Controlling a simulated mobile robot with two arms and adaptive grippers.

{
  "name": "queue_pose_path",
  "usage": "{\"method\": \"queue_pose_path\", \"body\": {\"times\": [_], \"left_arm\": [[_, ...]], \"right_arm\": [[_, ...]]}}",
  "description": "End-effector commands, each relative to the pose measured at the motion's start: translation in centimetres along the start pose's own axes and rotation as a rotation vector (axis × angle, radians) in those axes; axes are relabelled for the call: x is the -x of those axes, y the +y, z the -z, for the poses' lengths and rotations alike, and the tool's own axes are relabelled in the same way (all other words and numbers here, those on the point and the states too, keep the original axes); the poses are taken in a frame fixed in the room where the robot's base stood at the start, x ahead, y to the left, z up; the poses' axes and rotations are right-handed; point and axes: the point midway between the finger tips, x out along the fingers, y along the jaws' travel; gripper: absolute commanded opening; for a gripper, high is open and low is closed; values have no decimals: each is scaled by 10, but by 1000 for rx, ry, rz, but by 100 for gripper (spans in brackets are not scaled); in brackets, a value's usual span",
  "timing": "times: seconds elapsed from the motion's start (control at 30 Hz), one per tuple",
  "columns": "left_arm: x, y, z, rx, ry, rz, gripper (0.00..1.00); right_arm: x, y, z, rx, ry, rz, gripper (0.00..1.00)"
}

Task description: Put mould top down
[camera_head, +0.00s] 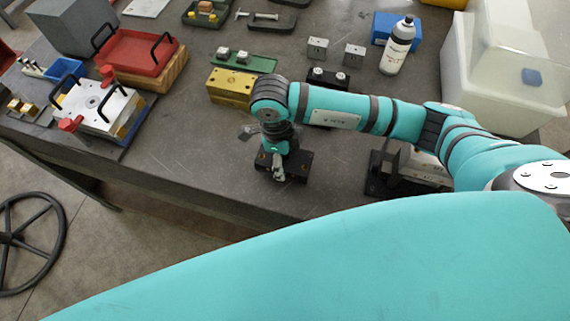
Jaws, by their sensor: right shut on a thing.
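My right gripper (277,172) reaches in from the right and points down near the table's front edge. It is shut on a dark block with small brass-coloured spots (298,167), which looks like the mould top. The gripper hides part of the block. I cannot tell whether the block touches the table. A black mould base (328,78) with two silver studs on top stands behind my right arm. My left gripper is out of view.
The dark table (190,150) is clear left of the gripper. A yellow block (231,88), a green base (245,62), two grey cubes (318,47) and a white bottle (397,46) stand behind. A dark fixture (384,170) stands to the right. A red tray (137,52) is at left.

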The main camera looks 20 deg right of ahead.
Motion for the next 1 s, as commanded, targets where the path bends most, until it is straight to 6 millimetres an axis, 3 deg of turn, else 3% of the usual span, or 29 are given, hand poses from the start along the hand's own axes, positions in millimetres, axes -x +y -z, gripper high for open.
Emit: {"method": "queue_pose_path", "body": {"times": [0.2,0.6,0.63,0.8,1.0], "left_arm": [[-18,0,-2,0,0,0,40],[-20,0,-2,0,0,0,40],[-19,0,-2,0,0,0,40],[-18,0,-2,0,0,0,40],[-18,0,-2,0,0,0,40]], "right_arm": [[-30,1,-4,0,0,-1,9],[-33,0,-4,0,-1,1,9],[-33,1,-3,0,1,0,70],[-33,1,-3,0,2,0,92],[-33,1,-3,0,2,0,92]]}}
